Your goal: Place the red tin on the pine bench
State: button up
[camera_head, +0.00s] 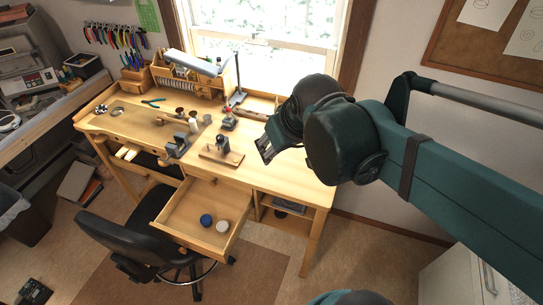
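The pine bench (285,163) stands below the window, with its drawer (185,213) pulled out toward me. A small red object (228,123) stands on the bench top near the middle. It is too small to tell whether it is the red tin. My gripper (265,149) hangs over the right half of the bench, to the right of the red object and apart from it in the picture. I see it from the side and cannot tell whether its fingers are open or shut. I see nothing held in it.
A blue round tin (206,220) and a white one (223,226) lie in the open drawer. A small vise (178,146) and a wooden block with a tool (221,154) stand on the bench. A black chair (125,240) is in front. The bench's right end is clear.

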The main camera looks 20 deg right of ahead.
jog(key=shift+m+t, duration=0.4)
jog(key=shift+t, duration=0.1)
jog(key=shift+s+a+f, duration=0.25)
jog(key=shift+s+a, duration=0.5)
jog(key=shift+s, duration=0.2)
jog(key=shift+s+a+f, duration=0.2)
jog(key=shift+s+a, duration=0.5)
jog(key=shift+s, duration=0.2)
